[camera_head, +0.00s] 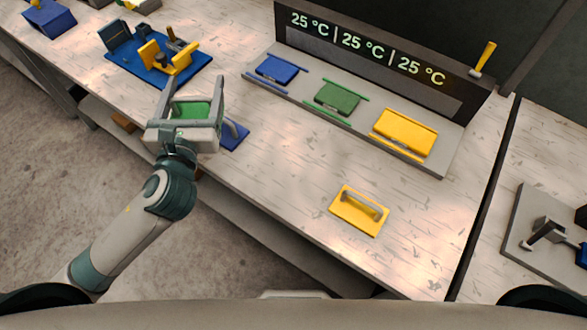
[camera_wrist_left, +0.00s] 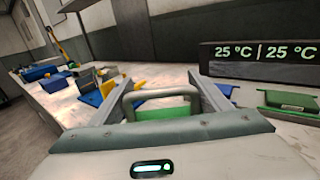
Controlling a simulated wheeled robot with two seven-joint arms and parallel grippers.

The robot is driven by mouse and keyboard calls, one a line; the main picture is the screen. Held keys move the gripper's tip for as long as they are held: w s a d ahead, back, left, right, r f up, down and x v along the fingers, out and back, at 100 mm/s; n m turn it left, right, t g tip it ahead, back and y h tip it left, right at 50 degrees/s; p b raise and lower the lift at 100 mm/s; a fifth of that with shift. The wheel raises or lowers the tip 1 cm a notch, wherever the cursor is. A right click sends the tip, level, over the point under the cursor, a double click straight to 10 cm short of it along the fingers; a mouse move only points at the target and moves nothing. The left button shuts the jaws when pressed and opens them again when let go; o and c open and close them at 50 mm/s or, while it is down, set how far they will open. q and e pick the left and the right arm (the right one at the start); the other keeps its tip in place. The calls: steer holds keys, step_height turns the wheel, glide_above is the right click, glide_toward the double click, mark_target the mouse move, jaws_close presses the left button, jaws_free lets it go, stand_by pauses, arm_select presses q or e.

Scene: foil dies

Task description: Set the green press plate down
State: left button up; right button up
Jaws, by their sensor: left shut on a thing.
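The green press plate (camera_head: 192,109) is in my left gripper (camera_head: 196,90). The gripper is shut on the plate's grey arched handle, which shows between the fingers in the left wrist view (camera_wrist_left: 162,92). The green plate (camera_wrist_left: 165,114) shows below the handle there. In the head view the gripper is over the table's front left part, and I cannot tell whether the plate touches the table. The gripper partly hides the plate. My right gripper is not in either view.
A blue plate (camera_head: 236,137) lies just right of my gripper. A yellow handled plate (camera_head: 360,209) lies at the front right. A blue fixture with yellow parts (camera_head: 158,66) stands behind. The heater station (camera_head: 440,150) holds blue, green and yellow blocks. Bare tabletop (camera_head: 285,160) lies between.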

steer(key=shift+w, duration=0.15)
arm_select(q)
steer(key=shift+r, duration=0.1)
steer(key=s+d+r+m+g+h, duration=0.2)
steer(key=d+r+m+h, duration=0.15)
steer(key=d+h, duration=0.2)
steer(key=s+d+r+m+g+h, duration=0.1)
steer(key=s+d+r+m+h, duration=0.15)
steer(key=d+m+h, duration=0.35)
steer(key=s+d+f+m+g+h, duration=0.2)
steer(key=s+d+m+g+h, duration=0.1)
steer(key=s+g, duration=0.2)
steer(key=s+d+f+m+g+h, duration=0.3)
steer(key=s+g, duration=0.3)
steer(key=s, duration=0.4)
steer(key=shift+s+f+g, duration=0.2)
steer(key=shift+g, duration=0.1)
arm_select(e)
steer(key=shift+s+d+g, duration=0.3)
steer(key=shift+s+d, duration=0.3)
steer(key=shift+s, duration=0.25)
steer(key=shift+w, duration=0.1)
